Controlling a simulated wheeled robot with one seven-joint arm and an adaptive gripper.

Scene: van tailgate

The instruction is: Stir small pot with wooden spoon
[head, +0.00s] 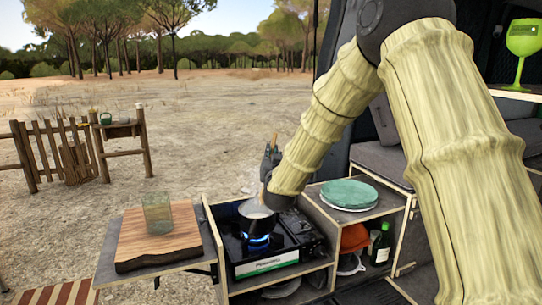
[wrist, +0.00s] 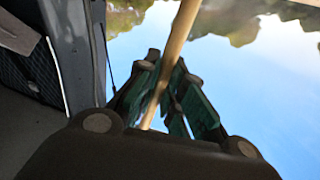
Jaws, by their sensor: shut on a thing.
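The small pot (head: 258,219) stands on the left burner of the gas stove (head: 278,250), with a blue flame under it. Something pale shows inside it. My gripper (head: 270,163) is above the pot, partly hidden by my arm. It is shut on the wooden spoon (wrist: 178,40), whose handle runs between the green-padded fingers (wrist: 168,88) in the wrist view. In the head view the spoon's lower part goes down to the pot's opening. Its bowl end is hidden, so I cannot tell how deep it sits.
Left of the stove, a wooden board (head: 158,240) holds a clear glass (head: 157,214). Right of it are green plates (head: 349,194), with a dark bottle (head: 382,244) and an orange item (head: 354,238) below. A green goblet (head: 522,40) stands at upper right.

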